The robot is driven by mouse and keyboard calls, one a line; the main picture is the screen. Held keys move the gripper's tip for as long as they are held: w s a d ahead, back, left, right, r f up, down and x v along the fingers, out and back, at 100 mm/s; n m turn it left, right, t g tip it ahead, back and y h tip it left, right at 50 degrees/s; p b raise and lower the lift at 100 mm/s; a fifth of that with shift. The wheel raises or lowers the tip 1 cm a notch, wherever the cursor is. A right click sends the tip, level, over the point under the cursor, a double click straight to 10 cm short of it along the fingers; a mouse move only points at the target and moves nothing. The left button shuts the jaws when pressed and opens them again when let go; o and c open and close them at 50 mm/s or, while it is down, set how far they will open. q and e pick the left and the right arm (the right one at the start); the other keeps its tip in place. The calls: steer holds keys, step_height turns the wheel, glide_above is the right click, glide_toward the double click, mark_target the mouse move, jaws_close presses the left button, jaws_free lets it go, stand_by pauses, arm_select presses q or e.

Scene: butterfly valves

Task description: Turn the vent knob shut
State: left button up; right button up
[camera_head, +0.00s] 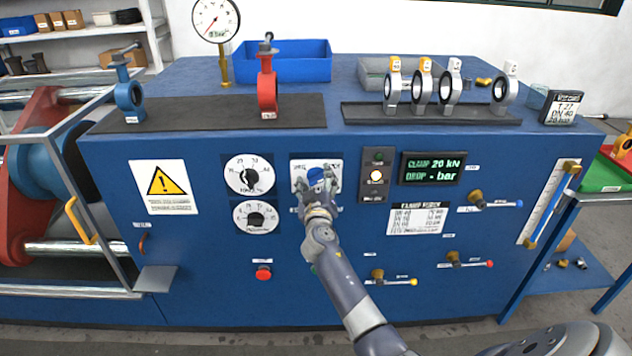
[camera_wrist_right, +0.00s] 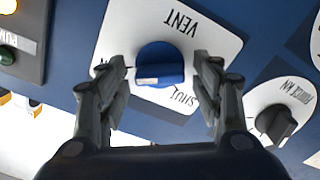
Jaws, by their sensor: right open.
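The vent knob (camera_wrist_right: 160,66) is a round blue knob with a white mark on a white plate (camera_wrist_right: 205,30) lettered VENT and SHUT. In the right wrist view the plate appears upside down. My right gripper (camera_wrist_right: 160,85) is open, with one finger on each side of the knob and a visible gap at both sides. In the head view the knob (camera_head: 316,177) shows on the front of the blue panel, with my right gripper (camera_head: 318,190) in front of it and partly covering the plate. My left gripper is not in view.
Two dials (camera_head: 250,174) with black knobs sit left of the vent plate. A switch plate with lamps (camera_head: 377,175) and a green-lettered display (camera_head: 432,168) are to its right. A red button (camera_head: 263,273) and small lever valves (camera_head: 470,260) are lower on the panel.

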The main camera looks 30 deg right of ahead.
steer(key=c, duration=1.1)
steer(key=shift+o, duration=0.2)
